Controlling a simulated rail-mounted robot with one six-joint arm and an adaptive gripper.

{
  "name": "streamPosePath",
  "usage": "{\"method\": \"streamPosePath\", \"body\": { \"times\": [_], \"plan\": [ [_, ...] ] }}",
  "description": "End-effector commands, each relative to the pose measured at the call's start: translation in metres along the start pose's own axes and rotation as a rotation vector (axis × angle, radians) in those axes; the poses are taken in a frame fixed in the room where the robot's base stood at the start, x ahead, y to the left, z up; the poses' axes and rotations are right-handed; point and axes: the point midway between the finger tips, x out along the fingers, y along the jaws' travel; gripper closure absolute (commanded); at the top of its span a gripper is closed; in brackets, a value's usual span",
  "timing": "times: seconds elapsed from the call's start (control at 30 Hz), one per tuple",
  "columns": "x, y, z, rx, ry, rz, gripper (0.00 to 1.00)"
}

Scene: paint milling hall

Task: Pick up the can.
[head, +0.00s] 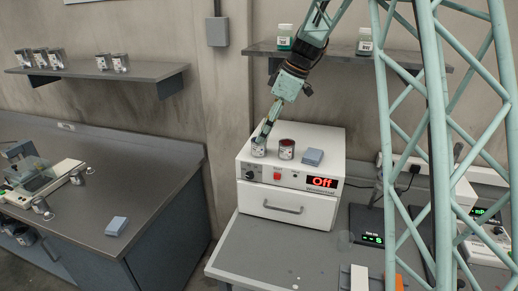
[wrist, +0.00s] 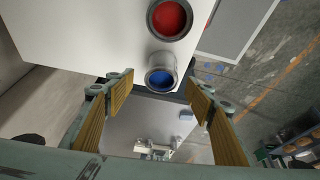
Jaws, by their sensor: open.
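Two small open cans stand on top of the white machine marked "Off" (head: 300,215). One can holds red paint (head: 287,149); it shows at the top of the wrist view (wrist: 170,18). The other can holds blue paint (wrist: 161,76); in the head view it is the left can (head: 258,149), partly covered by my gripper. My gripper (head: 264,135) is open over the blue can. In the wrist view its two padded fingers lie left and right of the blue can, with visible gaps. Whether the tips reach below its rim I cannot tell.
A shelf (head: 345,52) with jars is above and behind. A grey bench (head: 150,170) with a device and small cans is at left. The machine top's front edge is close to the cans.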

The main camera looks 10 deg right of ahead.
Motion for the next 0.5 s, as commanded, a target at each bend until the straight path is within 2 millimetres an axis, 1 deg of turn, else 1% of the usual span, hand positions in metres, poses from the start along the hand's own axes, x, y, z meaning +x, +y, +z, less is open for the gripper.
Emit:
{"method": "streamPosePath", "body": {
  "times": [0.1, 0.2, 0.5],
  "plan": [
    [0.01, -0.001, 0.0, 0.001, 0.0, -0.002, 0.51],
    [0.014, 0.0, 0.0, 0.001, 0.0, 0.0, 0.51],
    [0.015, 0.0, 0.0, 0.0, 0.0, 0.0, 0.51]
  ]
}}
